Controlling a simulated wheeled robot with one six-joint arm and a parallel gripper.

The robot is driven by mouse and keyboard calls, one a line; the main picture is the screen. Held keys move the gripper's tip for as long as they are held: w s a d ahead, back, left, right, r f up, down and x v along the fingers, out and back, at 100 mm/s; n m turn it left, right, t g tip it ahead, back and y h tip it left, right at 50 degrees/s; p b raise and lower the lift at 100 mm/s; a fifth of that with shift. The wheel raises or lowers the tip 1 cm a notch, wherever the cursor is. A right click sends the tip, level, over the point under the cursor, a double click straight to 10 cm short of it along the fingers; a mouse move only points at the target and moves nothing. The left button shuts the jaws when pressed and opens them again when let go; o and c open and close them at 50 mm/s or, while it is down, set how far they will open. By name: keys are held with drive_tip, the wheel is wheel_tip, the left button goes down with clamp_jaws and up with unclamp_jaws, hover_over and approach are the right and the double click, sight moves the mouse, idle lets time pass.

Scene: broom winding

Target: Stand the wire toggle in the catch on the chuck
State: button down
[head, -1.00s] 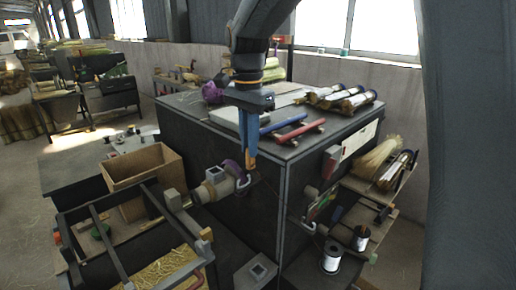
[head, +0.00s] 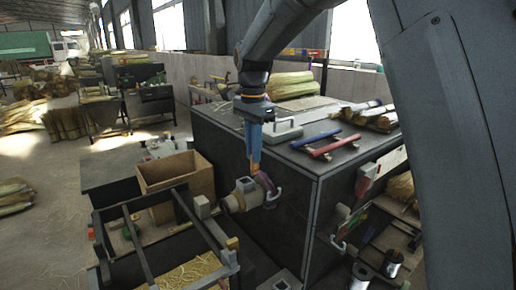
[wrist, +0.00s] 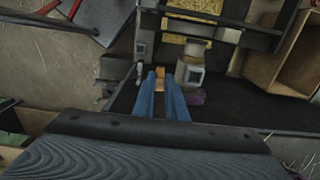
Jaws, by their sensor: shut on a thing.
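The chuck (head: 236,203) is a pale grey body with a square-holed block, a purple band and a light curved loop (head: 275,195) at its right end, beside the dark cabinet. I cannot tell surely which part is the catch. My gripper (head: 254,152) points down with blue fingers, shut on a tan piece (head: 255,166) that looks like the wire toggle.
The dark cabinet (head: 270,170) carries a red-handled tool (head: 335,146), a blue one and a grey block. An open cardboard box (head: 165,183) and a dark frame with straw (head: 185,272) stand left of the chuck. A wire spool (head: 362,278) stands lower right.

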sight(254, 174)
drive_tip(key=shift+f+b, duration=0.95)
drive_tip(key=shift+f, duration=2.05)
drive_tip(key=shift+r+n+p, duration=0.15)
drive_tip(key=shift+n+p, duration=0.85)
drive_tip(key=shift+n, duration=0.1)
drive_tip(key=shift+n+p, duration=0.5)
drive_tip(key=shift+n, duration=0.4)
drive_tip(key=w+a+f+b, duration=0.3)
drive_tip(key=w+b, duration=0.1)
drive_tip(key=w, duration=0.6)
drive_tip(key=shift+w+f, duration=0.15)
drive_tip(key=shift+w, duration=0.25)
drive_tip(key=shift+f, duration=0.2)
drive_tip(key=shift+f, duration=0.8)
